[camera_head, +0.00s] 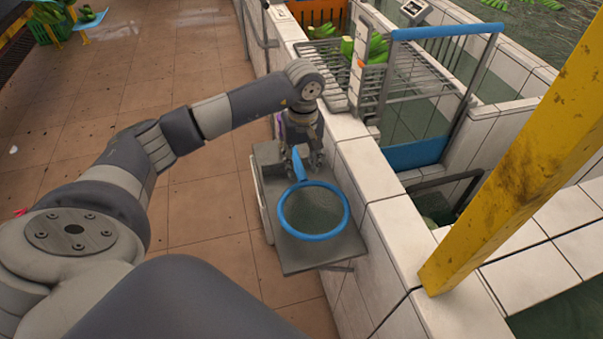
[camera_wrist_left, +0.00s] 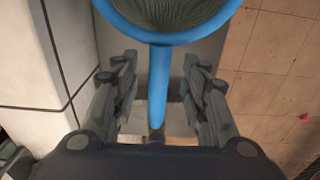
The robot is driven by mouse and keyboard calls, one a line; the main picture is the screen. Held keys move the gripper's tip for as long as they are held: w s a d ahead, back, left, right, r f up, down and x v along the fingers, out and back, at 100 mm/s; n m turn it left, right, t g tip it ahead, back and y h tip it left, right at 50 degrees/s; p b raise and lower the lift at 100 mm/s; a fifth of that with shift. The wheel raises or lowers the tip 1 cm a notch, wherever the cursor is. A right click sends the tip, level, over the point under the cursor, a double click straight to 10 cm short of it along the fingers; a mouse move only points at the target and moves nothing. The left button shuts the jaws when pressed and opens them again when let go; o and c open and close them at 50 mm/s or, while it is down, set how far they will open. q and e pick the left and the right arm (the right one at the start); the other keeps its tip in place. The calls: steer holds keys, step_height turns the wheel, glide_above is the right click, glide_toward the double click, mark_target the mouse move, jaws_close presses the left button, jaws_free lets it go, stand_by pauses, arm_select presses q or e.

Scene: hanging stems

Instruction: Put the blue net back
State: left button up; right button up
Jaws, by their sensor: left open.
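The blue net (camera_head: 313,210) has a round blue rim, dark mesh and a short blue handle. It lies on a grey shelf (camera_head: 290,262) beside the white tiled wall. My left gripper (camera_head: 301,168) is over the shelf at the net's handle. In the left wrist view the blue net's handle (camera_wrist_left: 158,90) runs between the two open fingers of my left gripper (camera_wrist_left: 158,95), with a gap on each side. The rim and mesh are at the top of that view. My right gripper is not in view.
The white tiled wall (camera_head: 385,215) runs along the right of the shelf. A metal rack with blue bars (camera_head: 445,32) and green bananas (camera_head: 376,47) stands beyond. A yellow post (camera_head: 520,150) rises at the right. The brown tiled floor (camera_head: 205,235) is clear to the left.

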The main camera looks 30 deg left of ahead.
arm_select(q)
step_height(320, 180, up, 7)
steer(key=b, duration=0.1)
steer(key=shift+r, duration=0.2)
